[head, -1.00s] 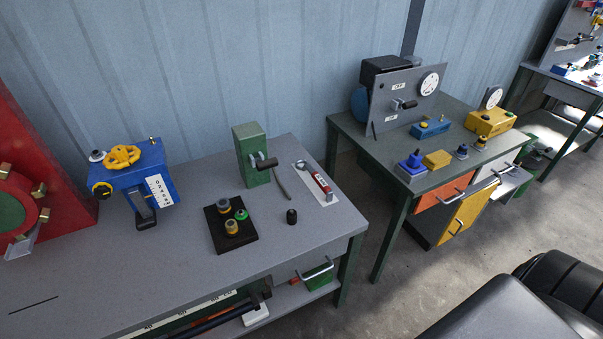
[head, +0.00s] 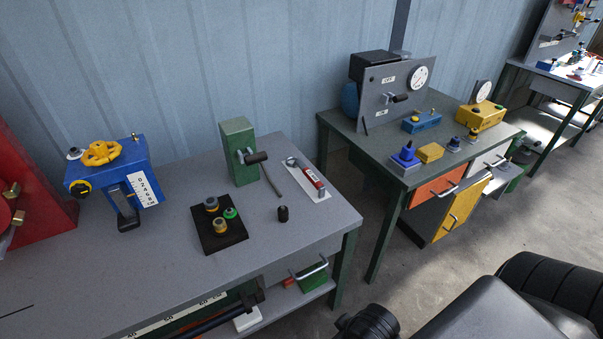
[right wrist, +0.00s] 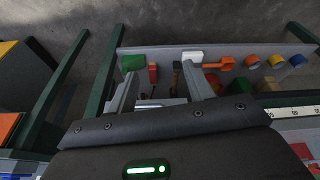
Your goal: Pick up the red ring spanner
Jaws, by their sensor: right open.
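The red ring spanner (head: 314,178) lies on a white plate (head: 322,194) near the right end of the grey bench in the head view. Its red handle points toward the front right and its metal ring end is at the back left. My right gripper (right wrist: 160,78) shows in the right wrist view, open with nothing between its fingers. Beyond the fingers is the lower shelf, with a green block (right wrist: 132,62) and a small red item (right wrist: 153,73). The spanner cannot be made out in that view. My left gripper is not in view.
A green block with a lever (head: 238,150) stands just left of the spanner, with a thin rod beside it. A small black cylinder (head: 283,213) stands in front. A black tray (head: 222,239) and a blue valve box (head: 112,175) are farther left. A second table (head: 365,145) stands right, across a gap.

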